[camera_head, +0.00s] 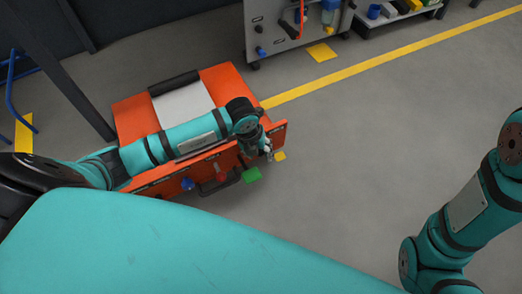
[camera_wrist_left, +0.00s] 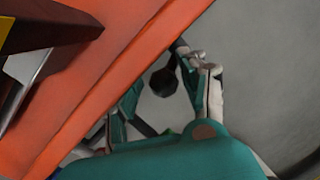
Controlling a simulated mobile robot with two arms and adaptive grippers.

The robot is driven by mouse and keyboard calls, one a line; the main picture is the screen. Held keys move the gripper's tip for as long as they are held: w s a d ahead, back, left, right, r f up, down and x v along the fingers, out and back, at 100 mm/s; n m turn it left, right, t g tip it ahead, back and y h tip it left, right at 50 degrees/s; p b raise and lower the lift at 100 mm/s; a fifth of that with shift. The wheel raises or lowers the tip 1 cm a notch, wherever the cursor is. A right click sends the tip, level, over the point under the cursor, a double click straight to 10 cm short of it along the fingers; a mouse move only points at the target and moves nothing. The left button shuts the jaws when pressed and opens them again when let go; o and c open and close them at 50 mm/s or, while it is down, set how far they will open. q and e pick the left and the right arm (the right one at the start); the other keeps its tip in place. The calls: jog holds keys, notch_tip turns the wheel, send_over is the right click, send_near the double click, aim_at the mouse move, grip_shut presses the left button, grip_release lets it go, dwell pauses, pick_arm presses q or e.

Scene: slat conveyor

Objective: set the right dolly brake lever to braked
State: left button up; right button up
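The orange dolly (camera_head: 222,84) stands on the floor at the left of the head view. My left arm lies across it. My left gripper (camera_head: 267,152) is at the dolly's right front corner, pointing down. In the left wrist view, a dark rounded knob on a dark stem, apparently the right brake lever (camera_wrist_left: 164,82), shows between the fingers of the left gripper (camera_wrist_left: 168,100). The fingers are apart, with gaps beside the knob. The lever is too small to read in the head view. My right arm shows at the right; its gripper is out of frame.
A blue part (camera_head: 187,184), a red part (camera_head: 222,175), a green plate (camera_head: 252,174) and a yellow patch (camera_head: 280,156) lie along the dolly's front edge. A grey cabinet (camera_head: 285,30) stands at the back. The grey floor right of the dolly is clear.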

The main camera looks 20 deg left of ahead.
pick_arm(q)
jog(key=shift+o, duration=0.9)
jog(key=shift+s+a+f, duration=0.15)
jog(key=shift+f, duration=0.05)
jog(key=shift+r, duration=0.1)
jog(key=shift+r, duration=0.1)
jog(key=shift+r, duration=0.35)
notch_tip(320, 180, up, 11)
jog(key=s+a, duration=0.1)
jog(key=shift+s, duration=0.4)
jog(key=shift+f, duration=0.1)
